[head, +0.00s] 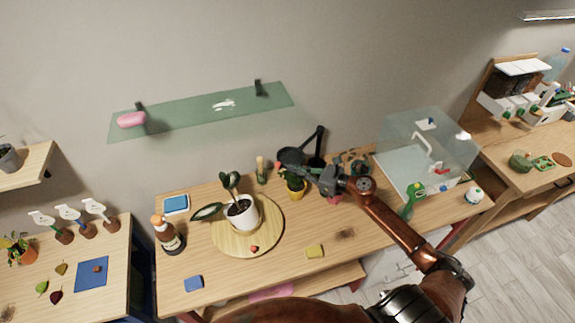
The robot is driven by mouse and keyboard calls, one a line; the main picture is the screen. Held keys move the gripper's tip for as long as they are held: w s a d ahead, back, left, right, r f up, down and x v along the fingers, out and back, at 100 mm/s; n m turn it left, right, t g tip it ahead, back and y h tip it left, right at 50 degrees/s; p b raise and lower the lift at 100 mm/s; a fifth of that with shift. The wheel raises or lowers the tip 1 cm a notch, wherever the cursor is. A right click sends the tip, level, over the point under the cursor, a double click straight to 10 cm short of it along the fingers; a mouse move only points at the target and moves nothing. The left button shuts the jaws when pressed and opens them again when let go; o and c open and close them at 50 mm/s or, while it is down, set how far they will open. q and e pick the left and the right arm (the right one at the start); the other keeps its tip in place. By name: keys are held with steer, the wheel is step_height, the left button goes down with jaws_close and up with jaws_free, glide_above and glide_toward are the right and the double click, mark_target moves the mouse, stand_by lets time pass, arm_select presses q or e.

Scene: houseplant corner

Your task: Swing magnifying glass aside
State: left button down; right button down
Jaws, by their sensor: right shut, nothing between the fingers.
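A black magnifying glass (291,156) with a round head on a jointed arm stands at the back of the wooden bench, near the wall. My right gripper (314,173) is shut and empty, just in front and to the right of the round head. Whether it touches the head, I cannot tell. My right arm comes in from the lower right and hides part of the bench. My left gripper is not in view.
A yellow pot with a plant (295,188) stands close by the gripper. A white pot (241,212) stands on a round wooden board (270,240). A clear case (440,150) stands right. A green glass shelf (200,112) hangs above.

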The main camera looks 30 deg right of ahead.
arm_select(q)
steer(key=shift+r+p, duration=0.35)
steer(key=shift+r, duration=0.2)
arm_select(e)
steer(key=shift+x, duration=1.45)
